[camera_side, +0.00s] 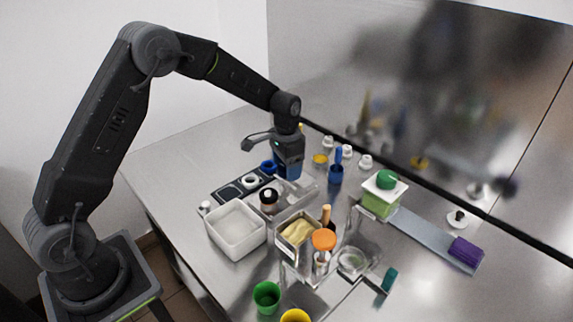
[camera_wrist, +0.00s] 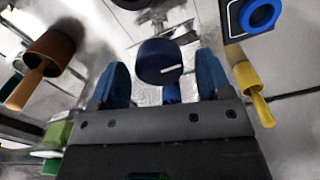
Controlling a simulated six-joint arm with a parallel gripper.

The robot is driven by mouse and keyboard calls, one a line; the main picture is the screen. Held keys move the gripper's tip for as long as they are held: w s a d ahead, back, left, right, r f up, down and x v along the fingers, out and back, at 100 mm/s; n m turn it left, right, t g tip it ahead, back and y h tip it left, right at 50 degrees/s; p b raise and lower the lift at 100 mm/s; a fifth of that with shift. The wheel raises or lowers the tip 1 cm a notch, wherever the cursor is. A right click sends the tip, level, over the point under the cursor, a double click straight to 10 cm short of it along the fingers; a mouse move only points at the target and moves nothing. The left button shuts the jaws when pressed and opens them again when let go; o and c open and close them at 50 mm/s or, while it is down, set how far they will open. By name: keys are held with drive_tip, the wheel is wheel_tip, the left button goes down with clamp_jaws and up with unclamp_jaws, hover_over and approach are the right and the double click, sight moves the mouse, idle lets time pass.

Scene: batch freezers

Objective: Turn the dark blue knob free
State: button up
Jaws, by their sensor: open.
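In the wrist view the dark blue knob (camera_wrist: 160,60) is round, with a short white line on its face. It sits just beyond and between the two blue fingers of my gripper (camera_wrist: 162,82), which are open. A gap shows on each side of the knob, so neither finger appears to touch it. A smaller blue piece shows below the knob, partly hidden. In the side view my gripper (camera_side: 290,172) points down at the back of the counter, beside a dark panel (camera_side: 228,192). I cannot make out the knob there.
A blue ring (camera_side: 268,167) lies left of my gripper. A blue cup with a handled tool (camera_side: 336,174) and a yellow cup (camera_side: 320,159) stand close on its right. A white tub (camera_side: 236,228) is in front. The counter's far left is clear.

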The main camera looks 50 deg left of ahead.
wheel_tip(320, 180, up, 14)
idle(0.5)
drive_tip(key=s+d+r+n+t, duration=0.1)
drive_tip(key=s+d+r+t, duration=0.1)
drive_tip(key=s+r, duration=0.45)
drive_tip(key=s+d+r+t, duration=0.1)
drive_tip(key=s+d+r, duration=0.15)
drive_tip(key=s, duration=0.65)
drive_tip(key=s+f+n+t, duration=0.2)
drive_tip(key=s, duration=1.1)
drive_tip(key=shift+s+d+f+t, duration=0.3)
drive_tip(key=shift+d+f, duration=0.05)
drive_tip(key=shift+d, duration=0.05)
